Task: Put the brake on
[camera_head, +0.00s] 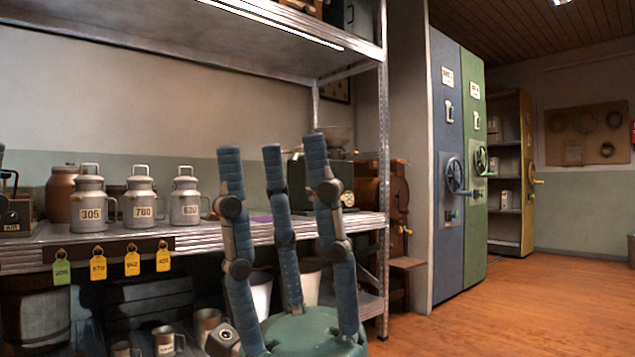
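A blue cabinet front (446,262) and a green cabinet front (472,240) stand side by side beyond the shelf. The blue one carries a dark handwheel (456,175) with a small dark fitting (454,215) below it. The green one has a green handwheel (481,159) and a small fitting (478,194) below. Neither fitting is clear enough to tell whether it is a brake or how it is set. My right gripper (272,152) points upward in front of the shelf, its three blue fingers spread and empty, well apart from the cabinets. My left gripper is not clearly visible.
A metal shelf (210,236) with numbered milk cans (91,205) and hanging tags (131,263) fills the left. An open yellow cabinet (525,200) is farther back. The wooden floor (540,310) at right is clear.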

